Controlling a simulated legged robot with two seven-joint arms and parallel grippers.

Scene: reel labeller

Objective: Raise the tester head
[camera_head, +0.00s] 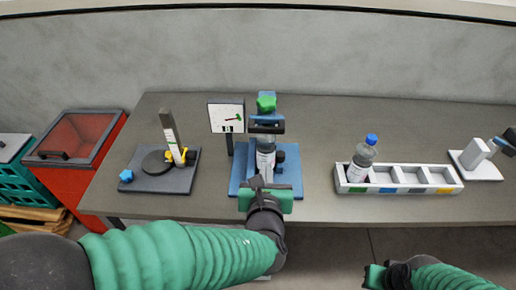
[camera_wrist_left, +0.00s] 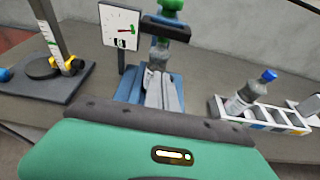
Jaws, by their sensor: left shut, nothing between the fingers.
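The tester has a blue base (camera_head: 290,185), a blue column, a dark head (camera_head: 268,128) and a green knob (camera_head: 266,103) on top. A clear bottle-like object (camera_head: 265,147) stands under the head, its lower part hidden by my gripper. My left gripper (camera_head: 262,181) is shut and empty, in front of the tester and below its head. In the left wrist view, the closed fingers (camera_wrist_left: 163,92) point at the tester base, and the dark head (camera_wrist_left: 166,29) is above them. My right gripper (camera_head: 374,276) is at the bottom edge, away from the bench; its fingers are unclear.
A dial board (camera_head: 226,117) stands just left of the tester. Farther left is a dark-based gauge stand (camera_head: 170,180). To the right, a white tray (camera_head: 400,188) holds a blue-capped bottle (camera_head: 362,158). A white device (camera_head: 478,158) sits at far right. A red bin (camera_head: 80,150) stands beside the bench.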

